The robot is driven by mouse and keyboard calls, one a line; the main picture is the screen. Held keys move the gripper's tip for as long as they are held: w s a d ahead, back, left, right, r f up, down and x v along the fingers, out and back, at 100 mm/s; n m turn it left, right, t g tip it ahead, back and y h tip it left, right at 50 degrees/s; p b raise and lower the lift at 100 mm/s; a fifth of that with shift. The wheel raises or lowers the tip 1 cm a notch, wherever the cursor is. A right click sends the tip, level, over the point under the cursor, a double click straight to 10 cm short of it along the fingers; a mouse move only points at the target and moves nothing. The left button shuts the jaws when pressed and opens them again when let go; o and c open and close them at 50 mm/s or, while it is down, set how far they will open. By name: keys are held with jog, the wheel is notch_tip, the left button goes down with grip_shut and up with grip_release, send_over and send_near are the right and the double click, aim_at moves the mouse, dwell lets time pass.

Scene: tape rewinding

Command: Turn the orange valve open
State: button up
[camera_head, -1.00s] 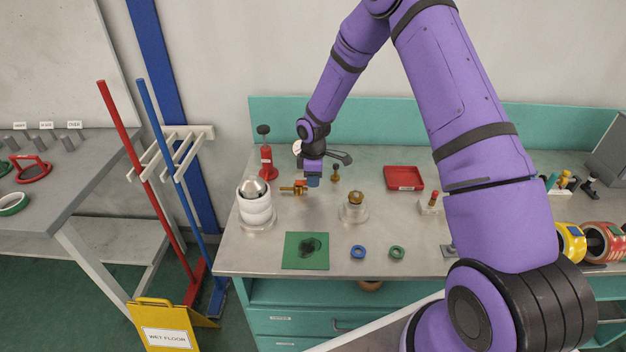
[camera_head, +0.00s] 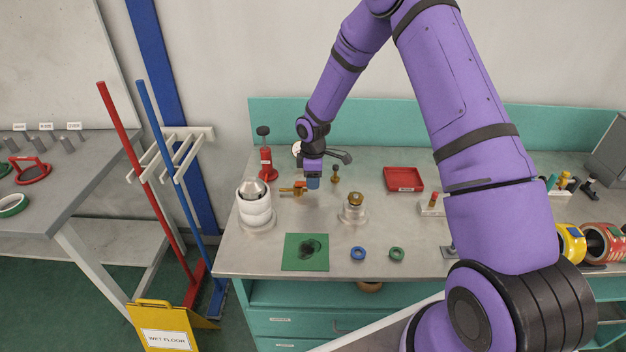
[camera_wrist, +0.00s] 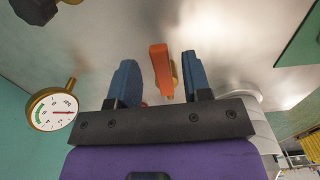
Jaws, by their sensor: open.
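The orange valve handle (camera_wrist: 160,68) stands between the two blue fingers of my gripper (camera_wrist: 158,84) in the wrist view. It sits closer to the right finger, with a gap on the left side. The fingers are apart and not closed on it. In the head view the orange and brass valve (camera_head: 294,190) is on the workbench, just left of my gripper (camera_head: 313,183), which partly hides it. A round white gauge (camera_wrist: 53,109) with a red needle and green arc is beside my gripper in the wrist view.
A red stand with a black knob (camera_head: 266,160) and a stack of white rings (camera_head: 256,207) stand left of the valve. A metal fitting with a brass top (camera_head: 355,205) is to the right. A red tray (camera_head: 403,179) lies farther right. The bench (camera_head: 320,228) front has clear patches.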

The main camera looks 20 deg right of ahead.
notch_tip(320, 180, up, 10)
dwell(0.4)
jog(key=shift+r, duration=0.2)
jog(key=s+d+r+m+t+h, duration=0.1)
jog(key=s+r+m, duration=0.2)
jog(key=s+r, duration=0.7)
jog(key=s+r+m+t, duration=0.1)
jog(key=s+r+m, duration=0.4)
jog(key=r, duration=0.9)
jog(key=s+r+m+t, duration=0.1)
jog(key=s+r+m, duration=0.1)
jog(key=s, duration=1)
jog(key=s+r+m+t+y, duration=0.1)
jog(key=s+r+m+t, duration=0.1)
jog(key=s, duration=0.9)
notch_tip(320, 180, up, 3)
jog(key=shift+s+d+f+m, duration=0.2)
jog(key=shift+s+d+m, duration=0.15)
jog(key=shift+m, duration=0.45)
